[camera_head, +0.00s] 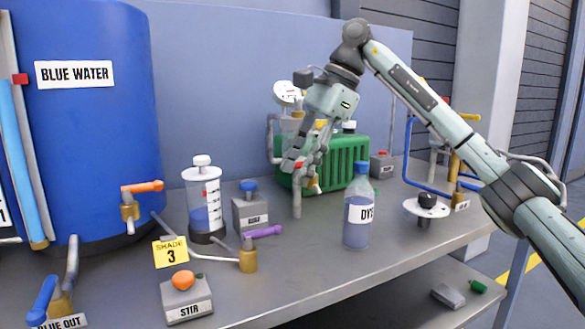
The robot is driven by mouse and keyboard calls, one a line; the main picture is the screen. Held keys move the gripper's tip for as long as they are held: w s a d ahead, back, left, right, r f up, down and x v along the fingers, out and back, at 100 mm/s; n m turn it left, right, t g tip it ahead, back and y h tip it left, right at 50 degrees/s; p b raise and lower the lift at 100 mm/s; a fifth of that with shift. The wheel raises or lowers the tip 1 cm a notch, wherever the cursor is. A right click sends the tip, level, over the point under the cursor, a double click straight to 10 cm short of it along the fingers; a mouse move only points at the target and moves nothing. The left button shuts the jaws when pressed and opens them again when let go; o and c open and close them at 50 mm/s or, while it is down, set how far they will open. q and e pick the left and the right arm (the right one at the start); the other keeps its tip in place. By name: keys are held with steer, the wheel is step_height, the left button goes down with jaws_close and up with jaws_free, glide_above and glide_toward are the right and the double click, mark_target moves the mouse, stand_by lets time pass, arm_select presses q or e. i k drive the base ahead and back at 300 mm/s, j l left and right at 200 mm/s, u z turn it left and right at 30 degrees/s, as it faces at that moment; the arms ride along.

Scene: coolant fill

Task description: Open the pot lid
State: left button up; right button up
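No thing in view is labelled as a pot. A clear cylinder (203,205) holds blue liquid, and a white lid with a knob (202,161) sits on its top. A flat white disc with a black knob (427,205) is at the right side of the bench, by a blue pipe; I cannot tell if it covers anything. My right gripper (301,169) points down in front of the green ribbed container, with its fingers apart and nothing seen between them. It is right of the clear cylinder and left of the white disc. My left gripper is out of view.
A DYE bottle (358,217) stands near the bench's front edge. A green ribbed container (347,161) is behind my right gripper. The blue tank (95,130) fills the left. A STIR button box (186,295) and a purple-handled valve (250,250) are in front. Bare bench (320,268) lies at front centre.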

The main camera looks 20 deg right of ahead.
mark_target(202, 173)
steer(key=k, duration=1)
